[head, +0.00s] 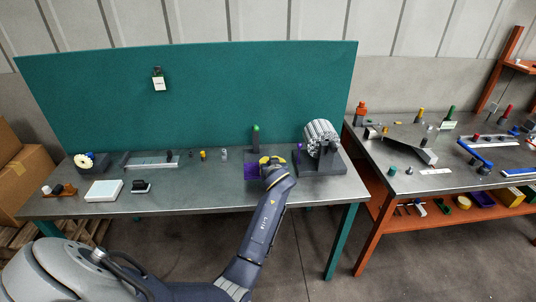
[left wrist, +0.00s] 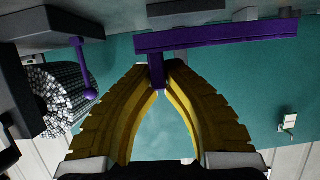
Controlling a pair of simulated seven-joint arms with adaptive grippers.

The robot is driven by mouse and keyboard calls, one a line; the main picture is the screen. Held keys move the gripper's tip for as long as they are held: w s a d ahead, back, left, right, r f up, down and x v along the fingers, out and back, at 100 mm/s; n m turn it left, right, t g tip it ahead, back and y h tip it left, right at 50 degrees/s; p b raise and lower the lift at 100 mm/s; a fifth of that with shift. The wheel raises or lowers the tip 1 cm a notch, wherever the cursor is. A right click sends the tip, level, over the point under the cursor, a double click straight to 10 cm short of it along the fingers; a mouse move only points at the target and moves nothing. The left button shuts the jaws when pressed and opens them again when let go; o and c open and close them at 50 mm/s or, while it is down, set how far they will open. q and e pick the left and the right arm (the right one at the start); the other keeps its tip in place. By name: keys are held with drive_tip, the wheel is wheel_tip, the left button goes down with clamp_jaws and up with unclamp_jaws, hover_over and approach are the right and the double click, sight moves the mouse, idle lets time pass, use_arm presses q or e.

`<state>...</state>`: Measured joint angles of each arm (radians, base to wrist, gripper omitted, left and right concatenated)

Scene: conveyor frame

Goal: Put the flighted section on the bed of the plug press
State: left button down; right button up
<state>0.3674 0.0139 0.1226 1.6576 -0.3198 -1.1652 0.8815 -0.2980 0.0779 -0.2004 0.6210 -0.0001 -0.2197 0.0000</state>
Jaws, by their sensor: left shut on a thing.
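My left gripper (head: 271,161) has yellow fingers and reaches over the front of the middle bench. In the left wrist view, its fingertips (left wrist: 158,88) are shut on the upright fin of a purple piece (left wrist: 215,35), which I take as the flighted section. Its flat plate lies crosswise beyond the fingertips. It also shows in the head view (head: 252,172), partly hidden by the gripper; I cannot tell if it touches the bench. I cannot tell which fixture is the plug press. My right gripper is out of view.
A ribbed grey drum (head: 320,135) on a dark stand is close right of my gripper; a purple ball-ended lever (left wrist: 86,80) is near it in the wrist view. A green-topped post (head: 255,137) stands behind. Small parts and a white block (head: 104,190) are on the left.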

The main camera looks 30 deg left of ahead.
use_arm(q)
drive_tip(key=w+a, duration=0.2)
drive_tip(key=w, duration=0.1)
drive_tip(key=w+a, duration=0.5)
drive_tip(key=w, duration=0.1)
drive_tip(key=shift+w+a, duration=0.1)
drive_tip(key=shift+a, duration=0.05)
drive_tip(key=shift+f, duration=1.8)
drive_tip(key=c, duration=1.5)
unclamp_jaws()
drive_tip(key=v, duration=1.2)
drive_tip(key=shift+r, duration=0.15)
